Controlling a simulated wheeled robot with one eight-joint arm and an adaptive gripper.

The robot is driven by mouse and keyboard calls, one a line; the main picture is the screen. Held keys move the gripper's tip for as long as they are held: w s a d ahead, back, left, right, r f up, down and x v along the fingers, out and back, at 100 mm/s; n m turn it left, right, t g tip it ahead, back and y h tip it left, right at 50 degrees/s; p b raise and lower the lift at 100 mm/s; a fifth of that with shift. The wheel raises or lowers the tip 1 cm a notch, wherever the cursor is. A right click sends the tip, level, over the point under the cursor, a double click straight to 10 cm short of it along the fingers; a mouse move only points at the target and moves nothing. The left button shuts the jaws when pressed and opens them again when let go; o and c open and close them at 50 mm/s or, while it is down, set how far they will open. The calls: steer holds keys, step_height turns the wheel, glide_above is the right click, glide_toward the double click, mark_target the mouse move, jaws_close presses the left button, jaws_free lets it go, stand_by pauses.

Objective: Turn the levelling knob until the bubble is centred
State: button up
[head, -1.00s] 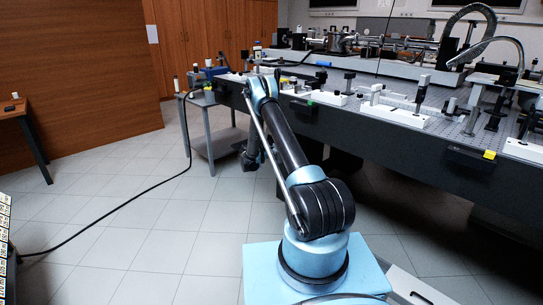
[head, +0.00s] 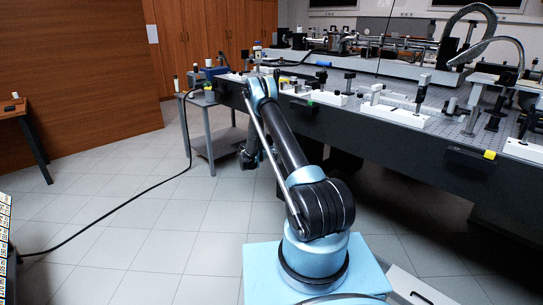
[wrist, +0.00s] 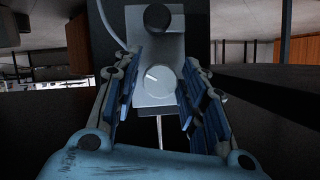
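In the wrist view a round grey knob (wrist: 158,82) with a white pointer line sits on a pale grey plate (wrist: 145,42). The pointer leans to the upper left. My gripper (wrist: 160,72) is open, with one blue-padded finger on each side of the knob. Gaps show between both fingers and the knob, though depth is hard to judge. A dark round part (wrist: 157,17) sits higher on the same plate. No bubble can be made out in either view. In the head view my gripper cannot be made out clearly beside the bench.
A long dark optical bench (head: 400,136) carries several mounts and white blocks. A grey trolley (head: 212,147) stands by its left end. A black cable (head: 110,207) crosses the tiled floor. The floor left of my base is otherwise clear.

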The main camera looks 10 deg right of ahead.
steer(key=v, duration=1.2)
stand_by(0.3)
steer(key=s+d+r+n+g+y, duration=0.1)
steer(key=s+d+r, duration=0.25)
steer(key=r, duration=0.45)
steer(key=s+d+r+n+g+y, duration=0.1)
steer(key=s+d+r+n+g, duration=0.15)
steer(key=s+r, duration=0.45)
steer(key=s+d+r+n+g+y, duration=0.1)
steer(key=s+d+r, duration=0.2)
steer(key=s+r, duration=0.4)
steer(key=s+d+r+n+y, duration=0.1)
steer(key=s+d+r, duration=0.1)
steer(key=s+r, duration=0.45)
steer(key=s+d+n+g+y, duration=0.1)
steer(key=s+n+g+y, duration=0.2)
steer(key=s, duration=2.1)
steer(key=s+a+f+n+y, duration=0.1)
steer(key=s+f+n, duration=0.1)
steer(key=s, duration=0.6)
steer(key=s+a+f+n+y, duration=0.2)
steer(key=s+f, duration=0.3)
steer(key=s, duration=0.3)
steer(key=shift+s+a+f, duration=0.25)
steer(key=shift+s+a, duration=0.1)
